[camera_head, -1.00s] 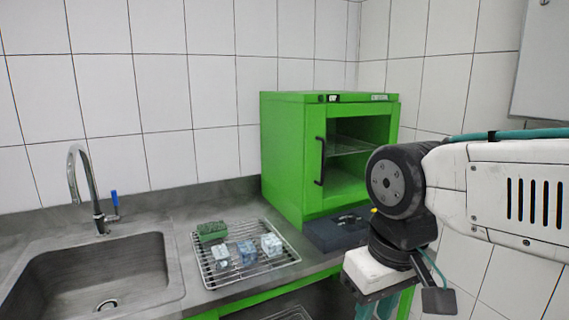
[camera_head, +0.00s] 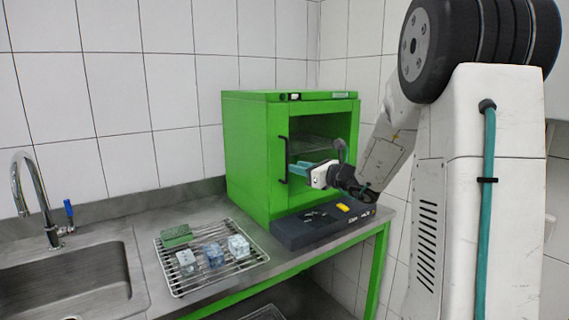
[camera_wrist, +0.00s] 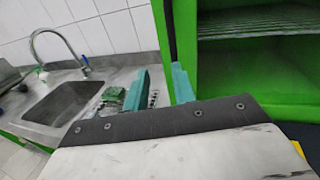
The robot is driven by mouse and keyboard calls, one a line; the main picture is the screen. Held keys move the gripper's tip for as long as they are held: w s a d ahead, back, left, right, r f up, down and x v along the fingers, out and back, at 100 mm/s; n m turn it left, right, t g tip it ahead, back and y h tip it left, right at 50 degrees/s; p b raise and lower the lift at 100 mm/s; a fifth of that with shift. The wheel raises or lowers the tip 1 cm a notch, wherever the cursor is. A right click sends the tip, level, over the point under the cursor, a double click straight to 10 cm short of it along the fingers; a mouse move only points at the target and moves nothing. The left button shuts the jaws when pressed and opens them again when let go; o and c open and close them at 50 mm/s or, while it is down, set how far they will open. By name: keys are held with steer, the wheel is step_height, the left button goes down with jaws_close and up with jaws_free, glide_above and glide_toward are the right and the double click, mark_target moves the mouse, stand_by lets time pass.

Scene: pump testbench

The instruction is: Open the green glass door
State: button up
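The glass door (camera_head: 325,145) is the front of a green cabinet (camera_head: 245,150) on the counter and looks closed. Its black vertical handle (camera_head: 283,160) is on the left of the front; it also shows in the wrist view (camera_wrist: 170,35). My gripper (camera_head: 298,170) is in front of the door at the handle's lower part, with its teal fingers pointing left toward it. In the wrist view the fingers stand apart, and the handle's lower end appears close to the right finger. Whether they touch cannot be told.
A dark flat device (camera_head: 310,228) lies on the counter in front of the cabinet, below my gripper. A sink (camera_head: 70,285) with a faucet is further left.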

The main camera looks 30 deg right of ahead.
steer(key=d+m, duration=0.1)
steer(key=d, duration=0.1)
steer(key=h, duration=0.1)
glide_above(287, 180)
steer(key=shift+w+d+f, duration=0.1)
steer(key=shift+w+d, duration=0.1)
steer(key=shift+w, duration=0.1)
jaws_close()
